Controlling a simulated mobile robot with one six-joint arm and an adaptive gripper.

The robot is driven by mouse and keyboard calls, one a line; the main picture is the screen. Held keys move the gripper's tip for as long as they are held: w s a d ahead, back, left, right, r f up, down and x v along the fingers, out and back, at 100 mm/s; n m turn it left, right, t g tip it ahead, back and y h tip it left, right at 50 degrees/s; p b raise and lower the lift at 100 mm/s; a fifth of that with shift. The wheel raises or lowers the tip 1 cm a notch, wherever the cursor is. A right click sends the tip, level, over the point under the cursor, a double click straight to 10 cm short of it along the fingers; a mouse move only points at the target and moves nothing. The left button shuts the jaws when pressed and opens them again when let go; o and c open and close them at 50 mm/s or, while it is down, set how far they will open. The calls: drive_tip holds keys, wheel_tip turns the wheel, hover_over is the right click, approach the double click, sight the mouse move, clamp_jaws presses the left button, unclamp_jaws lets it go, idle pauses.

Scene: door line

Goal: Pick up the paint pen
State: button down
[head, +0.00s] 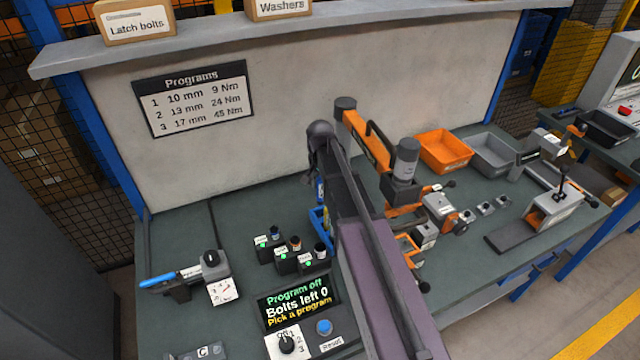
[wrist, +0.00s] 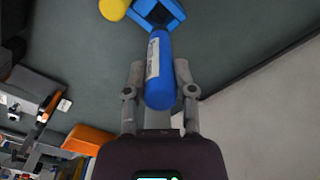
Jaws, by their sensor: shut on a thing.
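The paint pen (wrist: 158,78), a blue cylinder with a white label, lies between the two grey fingers of my gripper (wrist: 160,68) in the wrist view. The fingers are shut on its sides. Its far end overlaps a blue holder (wrist: 168,10) at the top of the picture; I cannot tell whether it is still inside. A yellow cylinder (wrist: 114,8) shows beside the holder. In the head view the blue holder (head: 318,222) stands on the bench, and my arm hides most of the gripper.
In the head view an orange bin (head: 446,150) and a grey bin (head: 492,152) stand at the back right. A tool column (head: 362,140) stands close right of my arm. The back wall (head: 270,100) is behind. Small black sockets blocks (head: 285,262) and a display (head: 298,300) are left.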

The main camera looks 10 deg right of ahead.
drive_tip(key=shift+r+p, duration=0.8)
drive_tip(key=shift+r, duration=0.35)
drive_tip(key=shift+r, duration=0.1)
wheel_tip(320, 180, up, 7)
drive_tip(key=p, duration=0.7)
drive_tip(key=shift+r, duration=0.1)
drive_tip(key=shift+s, duration=0.1)
